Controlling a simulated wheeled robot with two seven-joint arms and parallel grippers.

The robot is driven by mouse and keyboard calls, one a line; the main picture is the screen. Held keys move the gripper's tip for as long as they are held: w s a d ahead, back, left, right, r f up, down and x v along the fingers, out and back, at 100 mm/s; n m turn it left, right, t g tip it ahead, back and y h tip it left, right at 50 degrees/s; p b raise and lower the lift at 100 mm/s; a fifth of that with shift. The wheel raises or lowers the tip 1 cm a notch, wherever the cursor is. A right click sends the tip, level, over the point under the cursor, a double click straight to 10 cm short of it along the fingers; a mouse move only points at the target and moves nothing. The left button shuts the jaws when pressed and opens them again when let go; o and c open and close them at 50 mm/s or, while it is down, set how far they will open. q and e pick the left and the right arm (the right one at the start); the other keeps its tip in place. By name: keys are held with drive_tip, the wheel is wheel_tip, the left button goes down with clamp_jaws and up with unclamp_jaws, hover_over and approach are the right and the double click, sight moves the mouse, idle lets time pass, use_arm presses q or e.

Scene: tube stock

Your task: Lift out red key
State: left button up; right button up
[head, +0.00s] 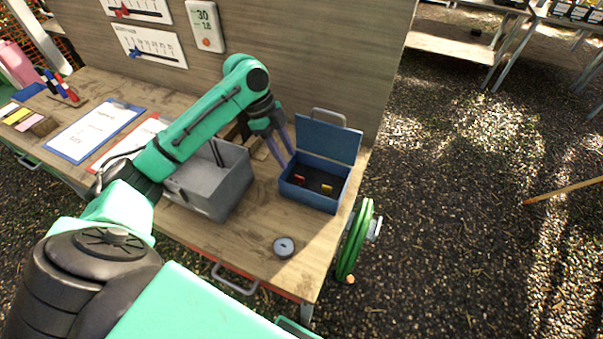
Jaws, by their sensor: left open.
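The blue box (313,200) stands at the right end of the wooden table with its lid (328,138) raised. In its dark inside are a small red key (300,180), towards the left, and a small yellow key (327,189) to its right. My left gripper (288,158) is open and empty, its fingers pointing down just beside the box's left rear edge. I cannot tell how high the fingertips are above the table. My right gripper is not in view.
A grey metal bin (215,207) stands left of the box, partly behind my left arm. A green hose reel (356,240) hangs at the table's right end. A wooden panel (330,50) rises behind.

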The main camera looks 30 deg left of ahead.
sight(300, 177)
use_arm(q)
drive_tip(key=x, duration=0.3)
drive_tip(key=shift+d+f+p, duration=0.15)
drive_tip(key=shift+f+p, duration=0.05)
drive_tip(key=shift+p, duration=0.1)
drive_tip(key=x, duration=0.2)
drive_tip(key=p+x, duration=0.2)
drive_tip(key=x, duration=0.1)
drive_tip(key=shift+w+f, duration=0.3)
drive_tip(key=shift+w, duration=0.05)
drive_tip(key=shift+f, duration=0.25)
drive_tip(key=shift+c, duration=0.6)
clamp_jaws()
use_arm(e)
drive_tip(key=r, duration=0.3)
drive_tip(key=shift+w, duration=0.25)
